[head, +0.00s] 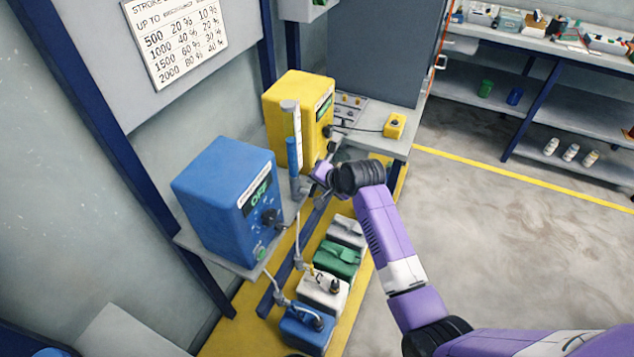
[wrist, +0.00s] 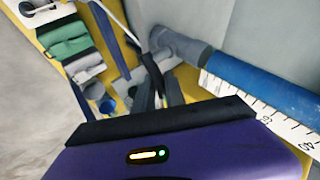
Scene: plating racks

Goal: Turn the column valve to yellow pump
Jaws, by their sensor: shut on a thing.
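The calibration column (head: 291,118) is a grey tube with a white scale and blue liquid, standing between the blue pump (head: 228,195) and the yellow pump (head: 285,105). In the wrist view the column (wrist: 240,82) runs off to the right, with a grey pipe fitting (wrist: 180,45) at its foot. My gripper (head: 318,172) is at the column's foot, next to the yellow pump. In the wrist view its dark fingers (wrist: 158,92) are close together beside the fitting, shut on what looks like the column valve's handle. The handle is mostly hidden, so its direction cannot be told.
Both pumps stand on a grey shelf. Below are several containers, including a blue one (head: 307,330), a white one (head: 322,292) and a green one (head: 337,257). A small yellow box (head: 395,125) sits on the bench at right. The floor at right is clear.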

